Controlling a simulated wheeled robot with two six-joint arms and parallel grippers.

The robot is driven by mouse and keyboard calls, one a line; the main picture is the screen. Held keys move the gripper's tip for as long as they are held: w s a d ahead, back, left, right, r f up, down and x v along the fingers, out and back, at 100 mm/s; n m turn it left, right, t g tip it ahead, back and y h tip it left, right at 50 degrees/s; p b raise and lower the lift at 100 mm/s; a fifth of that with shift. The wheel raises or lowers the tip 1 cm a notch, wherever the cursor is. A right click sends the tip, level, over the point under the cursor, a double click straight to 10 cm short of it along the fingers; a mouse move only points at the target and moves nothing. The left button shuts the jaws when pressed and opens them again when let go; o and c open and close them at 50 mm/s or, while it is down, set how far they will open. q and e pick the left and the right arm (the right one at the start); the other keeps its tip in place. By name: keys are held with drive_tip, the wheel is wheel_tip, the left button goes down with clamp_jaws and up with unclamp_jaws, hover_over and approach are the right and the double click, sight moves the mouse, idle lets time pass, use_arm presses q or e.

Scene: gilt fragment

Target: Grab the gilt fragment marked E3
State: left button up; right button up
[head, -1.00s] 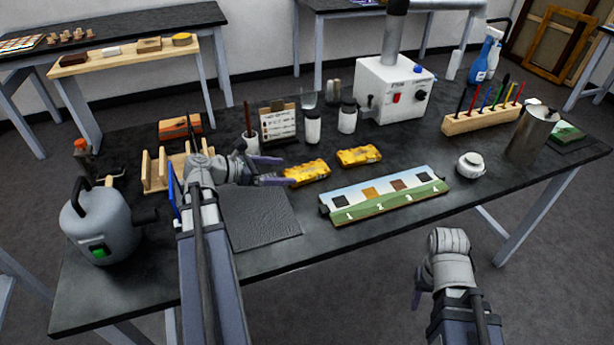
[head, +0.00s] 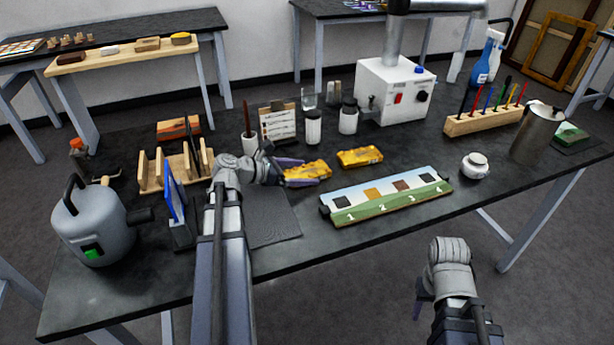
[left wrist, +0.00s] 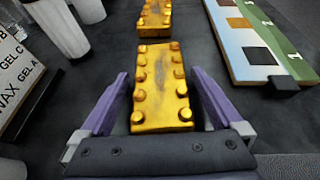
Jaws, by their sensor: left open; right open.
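Two yellow gilt fragments with raised knobs lie on the dark table. The nearer gilt fragment (head: 308,172) lies between the fingers of my left gripper (head: 291,172); it also shows in the left wrist view (left wrist: 160,87). The jaws of my left gripper (left wrist: 160,100) are open, with a purple finger on each side of it and gaps visible. The other gilt fragment (head: 359,157) lies to the right; it shows beyond the first in the left wrist view (left wrist: 156,17). No E3 mark is legible on either. My right gripper (head: 422,298) hangs in front of the table, empty.
White-bodied jars (head: 314,128) and a clipboard (head: 278,123) stand behind. A blue-screened stand (head: 175,205) and grey canister (head: 92,228) are left of my left arm.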

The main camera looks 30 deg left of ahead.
sight(302, 173)
use_arm(q)
drive_tip(key=c, duration=1.4)
drive_tip(key=shift+r, duration=0.1)
wheel_tip(302, 173, up, 10)
drive_tip(key=p, duration=1)
